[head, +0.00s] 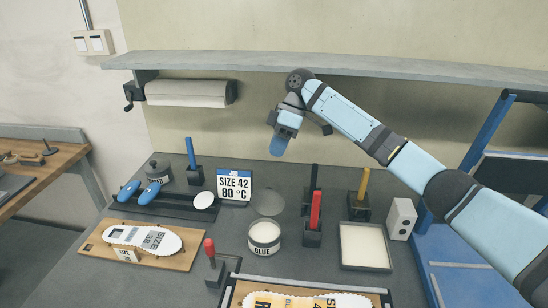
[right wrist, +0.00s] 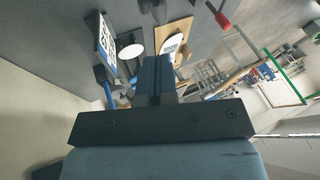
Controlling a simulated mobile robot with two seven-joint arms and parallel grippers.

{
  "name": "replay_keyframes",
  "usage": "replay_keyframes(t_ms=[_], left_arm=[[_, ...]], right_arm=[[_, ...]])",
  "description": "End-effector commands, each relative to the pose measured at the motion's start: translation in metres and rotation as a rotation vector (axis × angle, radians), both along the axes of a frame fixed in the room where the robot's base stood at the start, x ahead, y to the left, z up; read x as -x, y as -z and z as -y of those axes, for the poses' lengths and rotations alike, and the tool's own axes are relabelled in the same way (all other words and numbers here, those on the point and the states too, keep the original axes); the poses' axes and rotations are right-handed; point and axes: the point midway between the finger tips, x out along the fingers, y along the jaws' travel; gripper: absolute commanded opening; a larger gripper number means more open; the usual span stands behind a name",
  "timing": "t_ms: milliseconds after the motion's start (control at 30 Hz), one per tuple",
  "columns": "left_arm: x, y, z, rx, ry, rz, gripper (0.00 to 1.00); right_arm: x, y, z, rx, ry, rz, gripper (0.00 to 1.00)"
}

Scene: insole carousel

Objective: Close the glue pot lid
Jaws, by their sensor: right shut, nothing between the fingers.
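The glue pot (head: 264,247) is a white round pot labelled GLUE, standing in the middle of the grey bench. Its round mouth shows pale contents and looks uncovered. A grey round disc (head: 270,203), which looks like its lid, is raised just behind the pot; I cannot make out the hinge. My right gripper (head: 277,146) hangs above and behind the pot, near the back wall, well apart from pot and disc. Its blue fingers point down, are shut and hold nothing. They also show shut in the right wrist view (right wrist: 157,72). My left gripper is out of view.
A SIZE 42 80 °C sign (head: 235,186) and a white disc (head: 204,201) stand left of the pot. Upright black and red handles (head: 314,215) are close on its right. A white-filled tray (head: 365,247) lies further right. A shelf (head: 330,64) runs above.

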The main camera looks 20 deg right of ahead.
Motion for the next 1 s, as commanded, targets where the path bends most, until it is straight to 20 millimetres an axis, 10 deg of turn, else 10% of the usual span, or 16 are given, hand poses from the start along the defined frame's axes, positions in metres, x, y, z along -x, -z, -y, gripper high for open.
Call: replay_keyframes(t_ms=[433, 1000], left_arm=[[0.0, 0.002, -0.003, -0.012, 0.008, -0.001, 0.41], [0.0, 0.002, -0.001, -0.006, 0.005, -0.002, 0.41]], right_arm=[[0.018, 0.065, -0.031, 0.0, 0.001, -0.001, 0.0], [0.02, 0.073, -0.035, 0.002, 0.001, 0.003, 0.0]])
